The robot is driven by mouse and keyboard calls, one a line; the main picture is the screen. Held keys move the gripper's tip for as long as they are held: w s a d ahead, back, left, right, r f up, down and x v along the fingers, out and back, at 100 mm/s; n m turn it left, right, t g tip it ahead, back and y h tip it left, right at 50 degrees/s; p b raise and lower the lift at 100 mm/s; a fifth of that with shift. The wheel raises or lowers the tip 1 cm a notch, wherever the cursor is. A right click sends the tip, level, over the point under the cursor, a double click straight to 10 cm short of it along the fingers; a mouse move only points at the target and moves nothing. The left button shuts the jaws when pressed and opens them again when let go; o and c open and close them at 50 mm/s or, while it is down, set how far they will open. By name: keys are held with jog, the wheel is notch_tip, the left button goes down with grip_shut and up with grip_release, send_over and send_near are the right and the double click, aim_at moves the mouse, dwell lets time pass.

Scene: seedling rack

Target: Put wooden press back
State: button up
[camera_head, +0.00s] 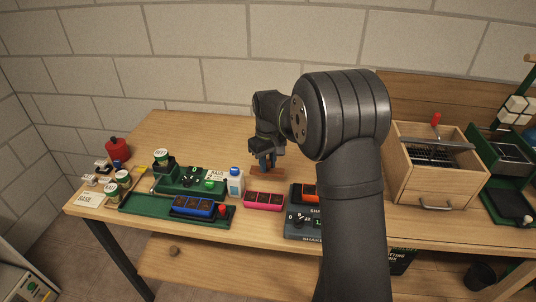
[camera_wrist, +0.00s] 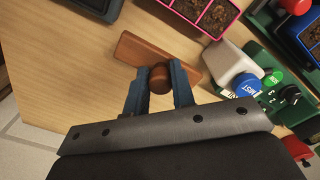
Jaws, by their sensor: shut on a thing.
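The wooden press (camera_wrist: 145,52) is a reddish-brown flat block with a round knob. In the wrist view my gripper (camera_wrist: 158,80) has its two blue fingers on either side of the knob and is shut on it. In the head view my gripper (camera_head: 265,160) is near the middle of the table, behind the pink tray, with the wooden press (camera_head: 268,173) under it. The press looks to be at or just above the tabletop; I cannot tell if it touches. My arm hides part of the table to the right of it.
A pink tray (camera_head: 264,200) of soil cells and a white bottle (camera_head: 235,182) with a blue cap stand close by. A dark shaker base (camera_head: 300,226) is to the front right. A green tray (camera_head: 150,207) with a blue cell tray (camera_head: 194,206) lies left. A wooden box (camera_head: 400,180) stands right. The table behind is clear.

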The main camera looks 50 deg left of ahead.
aim_at(268, 170)
jog(key=shift+f, duration=2.6)
jog(key=shift+f, duration=0.6)
jog(key=o, duration=0.9)
jog(key=shift+o, duration=0.2)
notch_tip(268, 170, up, 18)
jog(key=shift+f, duration=0.25)
